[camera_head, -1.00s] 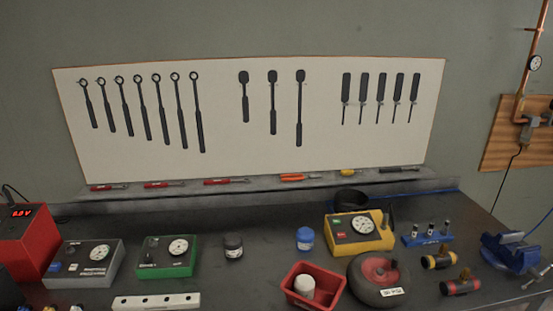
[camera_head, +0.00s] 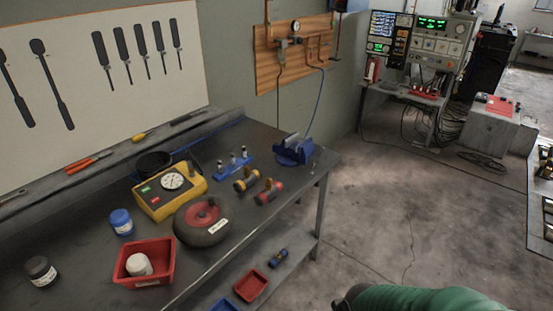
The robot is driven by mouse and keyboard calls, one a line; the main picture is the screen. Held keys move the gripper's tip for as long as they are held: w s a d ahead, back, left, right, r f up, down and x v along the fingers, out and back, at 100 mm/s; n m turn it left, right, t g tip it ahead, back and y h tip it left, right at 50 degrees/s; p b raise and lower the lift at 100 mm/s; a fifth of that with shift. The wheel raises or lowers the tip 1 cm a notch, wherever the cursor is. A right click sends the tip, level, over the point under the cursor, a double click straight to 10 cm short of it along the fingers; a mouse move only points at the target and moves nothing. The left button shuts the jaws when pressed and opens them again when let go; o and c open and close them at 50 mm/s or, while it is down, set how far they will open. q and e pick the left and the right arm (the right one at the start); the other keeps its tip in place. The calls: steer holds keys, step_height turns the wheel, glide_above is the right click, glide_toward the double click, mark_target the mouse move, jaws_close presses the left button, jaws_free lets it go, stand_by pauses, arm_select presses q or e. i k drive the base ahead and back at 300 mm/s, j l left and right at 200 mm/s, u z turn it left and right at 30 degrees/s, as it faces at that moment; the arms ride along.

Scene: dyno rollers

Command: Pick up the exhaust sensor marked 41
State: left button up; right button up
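No marking 41 can be read in the head view, so I cannot tell which item is the exhaust sensor marked 41. A blue rack (camera_head: 233,171) on the workbench holds small upright parts with pale tops. Beside it lie a dark cylinder with yellow bands (camera_head: 246,180) and one with red ends (camera_head: 268,192), each with a brass-coloured fitting. A small blue-and-dark cylinder (camera_head: 278,258) lies on the lower shelf. Neither of my grippers is in view.
The workbench (camera_head: 90,250) also carries a yellow gauge box (camera_head: 168,191), a wheel (camera_head: 203,221), a red bin (camera_head: 145,262) and a blue vise (camera_head: 293,149). Open floor (camera_head: 400,220) lies to the right. An unclear green rounded object (camera_head: 430,299) is cut off at the bottom.

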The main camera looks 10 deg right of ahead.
mark_target(233, 161)
steer(key=u, duration=0.4)
steer(key=i+l+u, duration=0.2)
steer(key=u, duration=0.25)
steer(key=i+l+u, duration=0.15)
steer(key=l+u, duration=0.3)
steer(key=i+l+u, duration=0.1)
steer(key=l+u, duration=0.4)
steer(key=i+l, duration=0.1)
steer(key=l, duration=0.35)
steer(key=i+l+u, duration=0.1)
steer(key=l, duration=0.35)
steer(key=i+l, duration=0.1)
steer(key=l, duration=0.3)
